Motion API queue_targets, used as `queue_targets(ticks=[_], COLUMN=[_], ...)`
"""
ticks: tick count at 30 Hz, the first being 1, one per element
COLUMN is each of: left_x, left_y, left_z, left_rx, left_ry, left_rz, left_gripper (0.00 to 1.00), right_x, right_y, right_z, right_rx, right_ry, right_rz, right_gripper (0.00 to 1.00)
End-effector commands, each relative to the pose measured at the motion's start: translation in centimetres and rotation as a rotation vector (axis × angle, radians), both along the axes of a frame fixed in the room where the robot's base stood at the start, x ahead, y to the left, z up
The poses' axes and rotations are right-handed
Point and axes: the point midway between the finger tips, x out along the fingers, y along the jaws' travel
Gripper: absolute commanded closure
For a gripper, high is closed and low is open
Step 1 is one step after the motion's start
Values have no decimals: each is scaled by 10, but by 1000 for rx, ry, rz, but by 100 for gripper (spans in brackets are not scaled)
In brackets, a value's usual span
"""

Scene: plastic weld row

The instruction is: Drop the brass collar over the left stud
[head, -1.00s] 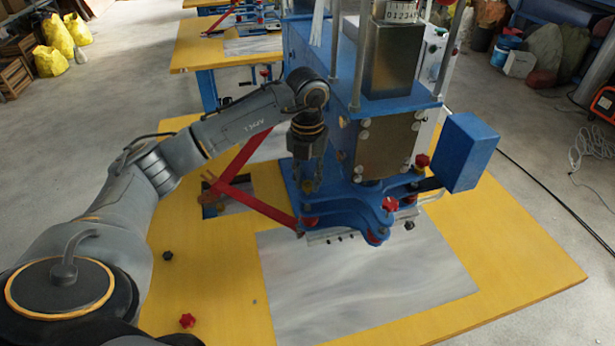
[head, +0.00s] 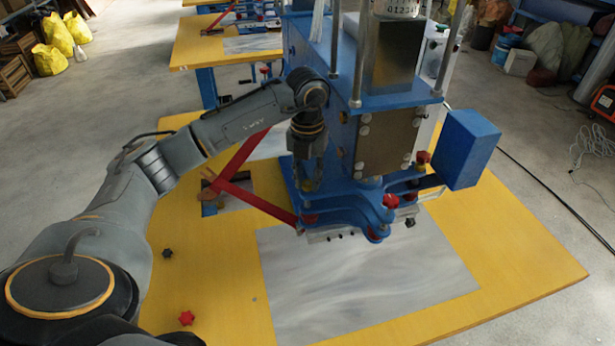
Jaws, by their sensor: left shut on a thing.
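My left gripper (head: 308,183) points down at the left front of the blue weld press (head: 330,120), just above its blue lower plate. It is shut on a small brass-coloured piece, which looks like the brass collar (head: 309,187); little of it shows between the dark fingers. The left stud is hidden or too small to tell under the gripper, so I cannot tell whether the collar is around it or above it. My right gripper is not in view.
A red knob (head: 390,201) stands on the blue plate's front. A red lever arm (head: 240,180) runs close left of the gripper. A loose red knob (head: 186,318) and a black knob (head: 168,253) lie on the yellow table (head: 220,290). A blue box (head: 468,150) juts out right.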

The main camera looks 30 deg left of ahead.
Motion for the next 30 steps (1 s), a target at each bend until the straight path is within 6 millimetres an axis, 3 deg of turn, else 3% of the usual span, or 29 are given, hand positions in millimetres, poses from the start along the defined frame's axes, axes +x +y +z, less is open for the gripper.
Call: queue_targets(ticks=[26,27,30], left_x=[0,0,0], left_y=[0,0,0], left_z=[-7,-7,-7], left_rx=[0,0,0], left_ry=[0,0,0], left_rz=[0,0,0], left_gripper=[100,67,49], right_x=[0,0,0], right_y=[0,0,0], right_z=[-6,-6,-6], right_rx=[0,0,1], right_ry=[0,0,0], right_rz=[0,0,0], right_gripper=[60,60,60])
